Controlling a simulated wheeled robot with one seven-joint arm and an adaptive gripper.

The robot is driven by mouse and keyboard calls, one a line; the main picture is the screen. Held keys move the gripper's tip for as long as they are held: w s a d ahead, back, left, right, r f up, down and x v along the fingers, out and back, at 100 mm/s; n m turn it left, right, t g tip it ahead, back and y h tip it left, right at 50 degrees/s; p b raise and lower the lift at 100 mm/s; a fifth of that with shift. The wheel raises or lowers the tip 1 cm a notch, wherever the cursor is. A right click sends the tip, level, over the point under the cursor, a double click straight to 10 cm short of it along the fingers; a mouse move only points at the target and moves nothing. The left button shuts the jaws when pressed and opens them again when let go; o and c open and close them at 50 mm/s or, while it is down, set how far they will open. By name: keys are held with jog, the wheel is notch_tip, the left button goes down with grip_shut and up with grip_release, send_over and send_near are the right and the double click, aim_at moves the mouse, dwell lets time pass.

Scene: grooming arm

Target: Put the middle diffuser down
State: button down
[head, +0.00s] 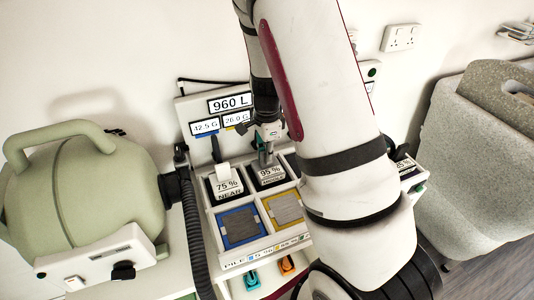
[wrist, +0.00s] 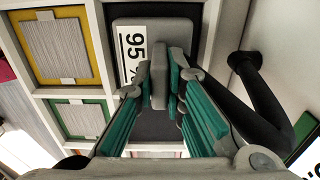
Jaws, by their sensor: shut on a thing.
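The middle diffuser is a grey block with a raised grip tab and a white "95 %" label (head: 268,174). It shows in the wrist view as a rounded grey plate (wrist: 190,32) inside a dark square bay. My gripper (head: 265,152) points down over it. In the wrist view the teal finger pads (wrist: 162,92) are closed on the grey tab from both sides. The fingers hide part of the block, and I cannot tell whether it rests on the bay floor or sits slightly above it.
Left of it is a "75 %" block (head: 224,182). In front are blue-framed (head: 239,226) and yellow-framed (head: 284,209) pads. A black hose (head: 192,225) joins the green canister (head: 80,190) at left. My arm hides the rack's right side. A display panel (head: 230,103) stands behind.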

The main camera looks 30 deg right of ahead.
jog(key=shift+f, duration=0.15)
jog(key=c, duration=1.7)
grip_release()
jog(key=shift+o, duration=0.2)
notch_tip(320, 180, up, 12)
jog(key=s+a+r+n+t+y, duration=0.1)
jog(key=s+a+r+n+t, duration=0.1)
jog(key=s+a+r+n, duration=0.85)
jog(key=s+a+r+n+t, duration=0.1)
jog(key=s+r+n, duration=0.1)
jog(key=s+n, duration=0.3)
jog(key=s+a+r+n+t+h, duration=0.1)
jog(key=s+a+r+n, duration=0.1)
jog(key=s, duration=0.4)
jog(key=shift+r+n+t, duration=0.4)
jog(key=shift+r+n, duration=0.35)
jog(key=shift+n, duration=0.6)
jog(key=shift+s, duration=0.1)
